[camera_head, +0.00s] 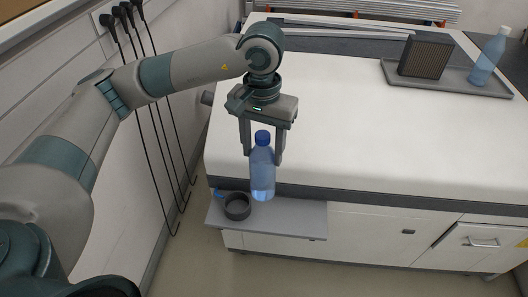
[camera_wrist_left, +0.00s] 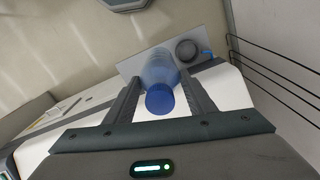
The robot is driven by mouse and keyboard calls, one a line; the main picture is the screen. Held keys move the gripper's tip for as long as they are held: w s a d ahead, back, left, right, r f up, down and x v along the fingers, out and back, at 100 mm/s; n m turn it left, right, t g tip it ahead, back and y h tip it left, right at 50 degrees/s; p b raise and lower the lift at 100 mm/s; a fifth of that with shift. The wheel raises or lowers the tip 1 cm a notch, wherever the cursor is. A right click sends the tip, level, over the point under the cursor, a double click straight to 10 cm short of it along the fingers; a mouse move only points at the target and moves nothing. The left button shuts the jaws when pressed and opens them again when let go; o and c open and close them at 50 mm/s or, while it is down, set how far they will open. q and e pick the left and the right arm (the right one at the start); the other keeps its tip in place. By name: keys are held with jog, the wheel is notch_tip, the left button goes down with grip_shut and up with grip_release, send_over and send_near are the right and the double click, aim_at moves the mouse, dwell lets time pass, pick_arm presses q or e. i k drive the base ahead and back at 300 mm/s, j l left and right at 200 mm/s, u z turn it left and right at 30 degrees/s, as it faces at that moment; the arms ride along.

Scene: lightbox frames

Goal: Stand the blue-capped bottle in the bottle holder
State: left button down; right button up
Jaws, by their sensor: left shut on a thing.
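The blue-capped bottle (camera_head: 262,172) is clear blue and upright. My left gripper (camera_head: 262,157) is shut on it near its upper part, from above. The bottle holder (camera_head: 237,206) is a dark round cup on the grey shelf (camera_head: 290,218) at the front of the white bench. In the head view the bottle appears to the right of the holder; I cannot tell how high its base is above the shelf. The left wrist view shows the bottle's cap (camera_wrist_left: 160,99) between the fingers and the holder (camera_wrist_left: 187,50) beyond. My right gripper is not in view.
The middle of the bench top is clear.

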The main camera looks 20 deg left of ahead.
aim_at(239, 210)
jog(key=i+l+u, duration=0.1)
jog(key=i+u, duration=0.3)
jog(key=i+l+u, duration=0.15)
jog(key=u, duration=0.25)
jog(key=i+l+u, duration=0.2)
jog(key=u, duration=0.2)
jog(key=l, duration=0.1)
